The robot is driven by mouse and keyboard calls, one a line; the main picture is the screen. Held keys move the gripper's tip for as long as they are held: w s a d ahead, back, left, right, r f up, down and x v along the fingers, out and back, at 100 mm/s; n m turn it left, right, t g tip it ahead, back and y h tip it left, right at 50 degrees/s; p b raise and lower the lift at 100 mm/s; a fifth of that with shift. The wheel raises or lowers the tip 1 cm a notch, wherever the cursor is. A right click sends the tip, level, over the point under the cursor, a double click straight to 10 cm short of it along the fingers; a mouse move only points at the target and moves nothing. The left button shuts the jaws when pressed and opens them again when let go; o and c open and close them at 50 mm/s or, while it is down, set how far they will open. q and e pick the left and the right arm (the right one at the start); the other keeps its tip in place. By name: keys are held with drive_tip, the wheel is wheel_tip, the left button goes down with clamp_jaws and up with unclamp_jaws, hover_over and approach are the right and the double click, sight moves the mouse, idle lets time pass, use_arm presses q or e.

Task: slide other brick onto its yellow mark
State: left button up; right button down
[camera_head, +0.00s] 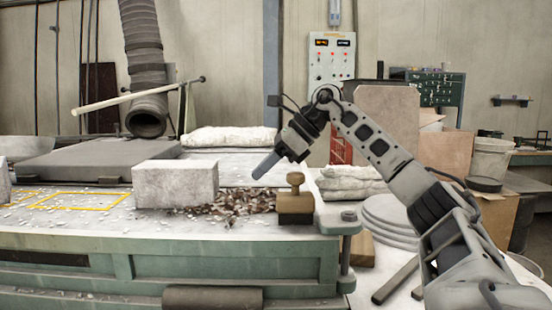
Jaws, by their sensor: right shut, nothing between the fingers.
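A pale grey brick (172,185) lies on the light worktop, left of the picture's middle. To its left is a yellow outlined mark (78,206), with its right end close to the brick. The brick is apart from the mark's inside, which looks empty. Another pale block (3,184) is cut off by the left edge; more yellow line shows near it. My right gripper (264,168) is shut and empty, above the worktop, to the right of the brick and apart from it. My left gripper is not in view.
A wooden-knobbed block tool (295,203) stands near the worktop's right corner. Reddish-brown chips (240,204) lie between it and the brick. White crumbs are scattered around the mark. A dark grey slab (95,160) lies behind. A ribbed hose (145,60) hangs at the back.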

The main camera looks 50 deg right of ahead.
sight(216, 196)
drive_tip(key=x, duration=0.4)
drive_tip(key=shift+w+a+f+p, duration=0.15)
drive_tip(key=shift+w+a+p, duration=0.4)
drive_tip(key=shift+w+a, duration=1)
drive_tip(key=shift+w+d, duration=0.15)
